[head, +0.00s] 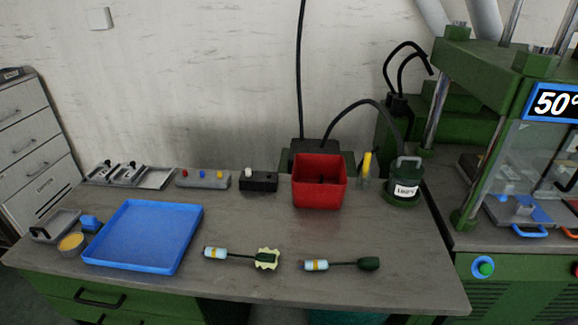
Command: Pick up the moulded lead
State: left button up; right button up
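Two short leads lie on the grey bench near its front edge. The left lead (236,256) has a pale blue and white end, a dark cable and a dark green moulded end with a ragged pale yellow rim (269,259) around it. The right lead (341,264) has a similar pale blue end with an orange band, and a smooth dark green moulded end (369,264) with no pale rim. The two leads lie apart, both roughly left to right. Neither gripper is in view.
A blue tray (145,236) lies empty to the left. A red bin (319,183), a dark green pot (404,185) and small fixtures (203,180) stand along the back. A green press (500,80) stands at the right. Bench around the leads is clear.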

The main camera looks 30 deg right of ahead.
aim_at(367, 263)
jog(key=z, duration=1.25)
